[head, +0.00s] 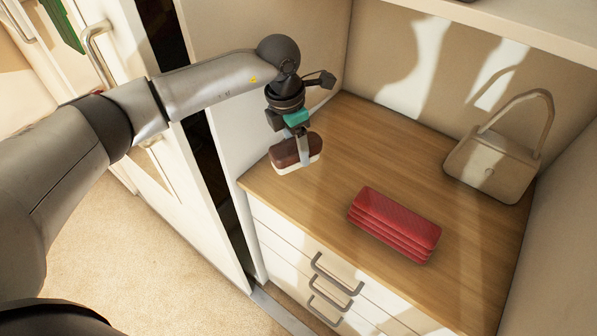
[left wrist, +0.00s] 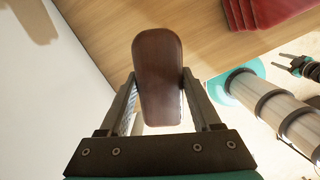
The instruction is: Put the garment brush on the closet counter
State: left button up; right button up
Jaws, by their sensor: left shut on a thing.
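The garment brush (head: 296,153) has a dark brown wooden back and pale bristles facing down. My left gripper (head: 304,146) is shut on it, with one finger on each side, and the left wrist view shows the brush (left wrist: 158,75) between the fingers (left wrist: 168,100). The brush is over the left front part of the wooden closet counter (head: 330,190). I cannot tell for sure whether its bristles touch the surface. My right gripper (left wrist: 296,62) shows at the right edge of the left wrist view, apart from the brush and empty, its fingers spread.
A folded red cloth stack (head: 394,222) lies on the counter to the right of the brush. A beige handbag (head: 492,163) stands at the back right. Drawers with handles (head: 335,275) are below the front edge. The counter between brush and handbag is clear.

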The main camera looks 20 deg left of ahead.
aim_at(291, 146)
pick_arm(q)
notch_tip(291, 146, down, 8)
jog(key=shift+f+b, duration=0.15)
jog(key=shift+b, duration=0.4)
jog(key=shift+f, duration=0.2)
jog(key=o, duration=1.3)
jog(key=shift+r, duration=0.1)
jog(key=shift+r, duration=0.2)
jog(key=r, duration=0.4)
jog(key=s+r+p, duration=0.1)
jog(key=r, duration=0.2)
jog(key=a+r+p, duration=0.1)
jog(key=r, duration=0.3)
jog(key=shift+s+a+r, duration=0.1)
jog(key=shift+s+r, duration=0.05)
jog(key=shift+r, duration=0.2)
